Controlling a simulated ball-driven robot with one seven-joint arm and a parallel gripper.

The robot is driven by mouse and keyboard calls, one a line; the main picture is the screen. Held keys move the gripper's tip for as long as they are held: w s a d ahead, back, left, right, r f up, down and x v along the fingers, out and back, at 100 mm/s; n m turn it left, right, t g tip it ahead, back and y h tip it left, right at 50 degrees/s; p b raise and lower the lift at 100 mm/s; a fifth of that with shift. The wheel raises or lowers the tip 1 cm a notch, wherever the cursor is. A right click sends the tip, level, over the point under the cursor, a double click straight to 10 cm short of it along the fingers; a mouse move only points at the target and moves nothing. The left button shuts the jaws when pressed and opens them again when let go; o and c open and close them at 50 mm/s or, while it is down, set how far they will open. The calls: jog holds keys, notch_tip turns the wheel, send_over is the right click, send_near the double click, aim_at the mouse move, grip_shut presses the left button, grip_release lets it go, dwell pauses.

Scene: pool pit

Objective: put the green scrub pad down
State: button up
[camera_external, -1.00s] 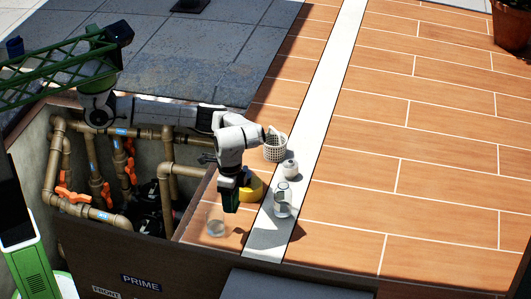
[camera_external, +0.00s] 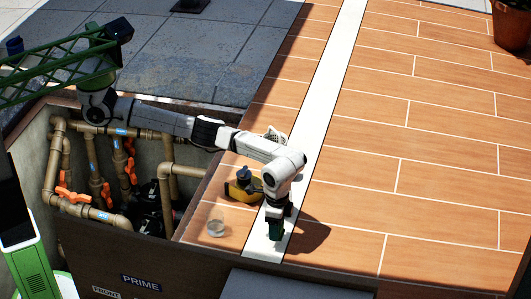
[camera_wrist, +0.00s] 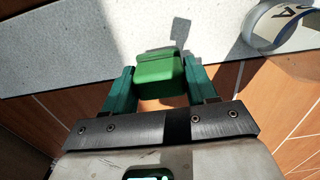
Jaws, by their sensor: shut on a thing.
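The green scrub pad (camera_wrist: 160,78) is a small green block between the teal fingers of my gripper (camera_wrist: 160,88) in the wrist view. In the external view my gripper (camera_external: 275,232) points down over the near end of the pale stone strip (camera_external: 262,246). The pad is too small and dark to make out there. Below it in the wrist view are the pale strip (camera_wrist: 80,50) and brown tiles. A shadow lies on the strip beyond the pad, so the pad seems held above the surface; the exact gap cannot be told.
A yellow and black object (camera_external: 243,187) and a clear round dish (camera_external: 216,228) stand left of my gripper. A white basket (camera_external: 274,135) is partly hidden behind my arm. A lettered ring-like thing (camera_wrist: 286,26) is at the wrist view's top right. Tiles on the right are clear.

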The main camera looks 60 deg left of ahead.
jog(key=shift+w+d+f, duration=0.1)
jog(key=shift+w+f, duration=0.1)
jog(key=shift+f, duration=0.05)
jog(key=shift+f+p, duration=0.55)
jog(key=shift+f, duration=0.95)
jog(key=shift+f, duration=0.1)
jog(key=o, duration=1)
notch_tip(320, 180, up, 12)
jog(key=shift+r+b, duration=0.15)
jog(key=shift+b, duration=0.9)
